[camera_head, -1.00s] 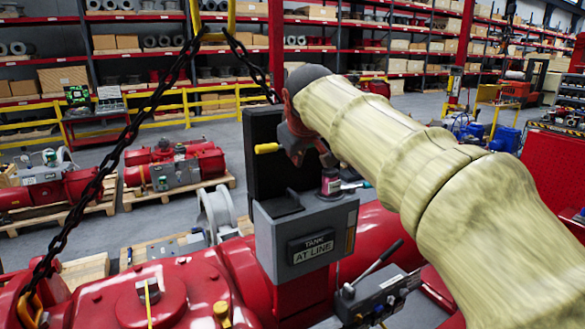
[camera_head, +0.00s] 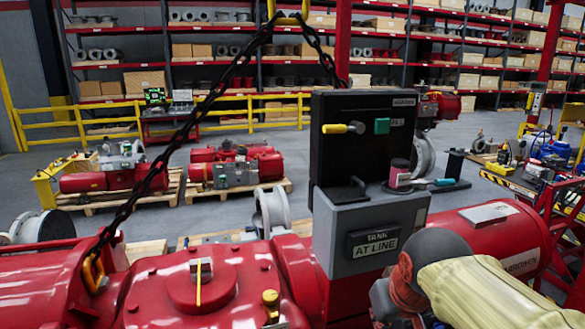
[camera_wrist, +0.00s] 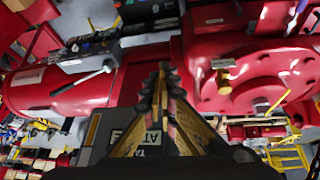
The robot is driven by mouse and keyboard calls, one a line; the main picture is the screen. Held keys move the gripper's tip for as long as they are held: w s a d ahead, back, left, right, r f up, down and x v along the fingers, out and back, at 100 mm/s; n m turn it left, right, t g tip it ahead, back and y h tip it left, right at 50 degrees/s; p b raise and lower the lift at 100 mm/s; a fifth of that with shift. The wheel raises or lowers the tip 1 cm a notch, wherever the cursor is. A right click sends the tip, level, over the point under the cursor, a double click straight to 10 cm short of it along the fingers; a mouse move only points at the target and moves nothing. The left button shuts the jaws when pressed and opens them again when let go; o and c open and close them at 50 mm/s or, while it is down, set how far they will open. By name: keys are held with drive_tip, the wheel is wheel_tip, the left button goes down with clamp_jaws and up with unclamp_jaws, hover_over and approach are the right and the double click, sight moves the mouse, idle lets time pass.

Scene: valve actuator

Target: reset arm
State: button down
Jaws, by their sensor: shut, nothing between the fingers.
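My gripper (camera_wrist: 165,95) shows in the wrist view with its two ridged fingers together and nothing between them. It points toward the red valve actuator (camera_wrist: 262,75), apart from it as far as I can tell. In the head view my arm is at the lower right, and its fingers are not visible there. The red actuator body (camera_head: 235,290) fills the lower part of the head view. A grey box (camera_head: 350,225) labelled "TANK AT LINE" stands on it, with a black panel (camera_head: 340,150) behind. The panel carries a yellow-handled lever (camera_head: 343,128) and a green block (camera_head: 382,126).
A dark chain (camera_head: 190,130) hangs across the left side. A lever (camera_wrist: 82,82) stands beside the actuator. Pallets, yellow rails (camera_head: 230,108) and shelves lie behind.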

drive_tip(key=s+d+f+b, duration=0.1)
drive_tip(key=s+f+b, duration=0.5)
drive_tip(key=f, duration=0.4)
drive_tip(key=s+d+f+m+b, duration=0.1)
drive_tip(key=s+f+b, duration=0.6)
drive_tip(key=f, duration=0.4)
drive_tip(key=shift+s, duration=0.6)
